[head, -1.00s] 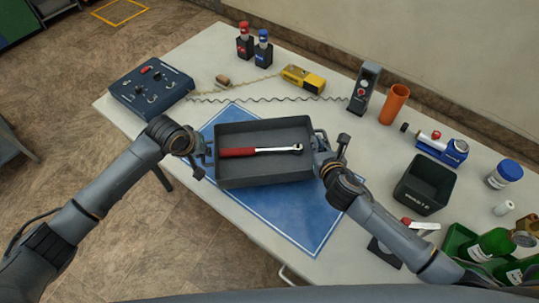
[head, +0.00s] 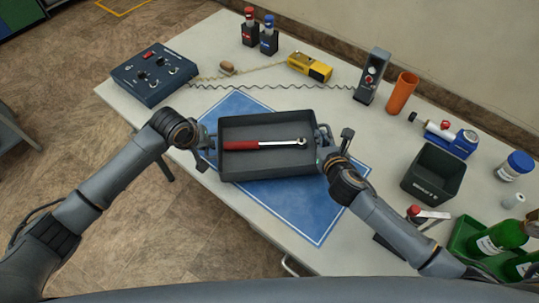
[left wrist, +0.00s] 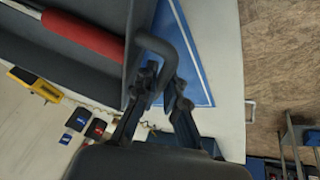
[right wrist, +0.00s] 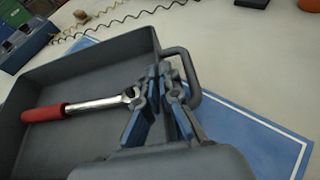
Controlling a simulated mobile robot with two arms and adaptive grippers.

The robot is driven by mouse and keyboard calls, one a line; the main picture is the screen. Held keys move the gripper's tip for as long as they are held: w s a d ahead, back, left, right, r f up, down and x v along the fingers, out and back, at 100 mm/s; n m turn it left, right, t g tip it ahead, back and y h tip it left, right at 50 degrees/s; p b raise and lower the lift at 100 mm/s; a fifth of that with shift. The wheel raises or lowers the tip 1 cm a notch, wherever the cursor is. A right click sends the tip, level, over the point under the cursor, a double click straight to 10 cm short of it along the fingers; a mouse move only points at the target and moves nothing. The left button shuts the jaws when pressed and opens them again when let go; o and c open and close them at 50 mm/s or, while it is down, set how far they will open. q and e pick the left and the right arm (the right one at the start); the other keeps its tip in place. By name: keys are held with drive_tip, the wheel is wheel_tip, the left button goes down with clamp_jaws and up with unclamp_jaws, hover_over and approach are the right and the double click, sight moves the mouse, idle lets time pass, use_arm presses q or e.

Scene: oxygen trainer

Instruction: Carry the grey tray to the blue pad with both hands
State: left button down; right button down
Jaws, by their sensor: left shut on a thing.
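The grey tray (head: 268,174) is level over the blue pad (head: 310,222); I cannot tell whether it touches the pad. A red-handled wrench (head: 265,144) lies in it and also shows in the right wrist view (right wrist: 85,106). My left gripper (head: 205,145) is shut on the tray's left handle, which passes between its fingers (left wrist: 160,90) in the left wrist view. My right gripper (head: 335,148) is at the right handle (right wrist: 192,80).
A control box (head: 154,75) stands at the back left. A yellow device (head: 309,67) and a coiled cord lie behind the pad. An orange cup (head: 403,93), a dark bin (head: 434,174) and green bottles (head: 500,237) stand to the right.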

use_arm(q)
drive_tip(key=shift+a+f+b, duration=0.1)
drive_tip(key=shift+f+b, duration=0.45)
drive_tip(key=shift+f, duration=0.15)
use_arm(e)
drive_tip(key=shift+d+f, duration=0.1)
drive_tip(key=shift+f, duration=0.6)
use_arm(q)
drive_tip(key=c, duration=1.9)
unclamp_jaws()
drive_tip(key=shift+f, duration=0.2)
use_arm(e)
drive_tip(key=c, duration=2)
unclamp_jaws()
drive_tip(key=shift+f, duration=0.2)
use_arm(q)
drive_tip(key=o, duration=0.5)
drive_tip(key=shift+r, duration=0.2)
drive_tip(key=shift+c, duration=0.2)
use_arm(e)
drive_tip(key=o, duration=0.5)
drive_tip(key=shift+r, duration=0.15)
drive_tip(key=shift+s, duration=0.2)
drive_tip(key=v, duration=0.7)
use_arm(q)
drive_tip(key=v, duration=1.2)
use_arm(e)
drive_tip(key=shift+s+r, duration=0.1)
use_arm(q)
drive_tip(key=shift+f, duration=0.1)
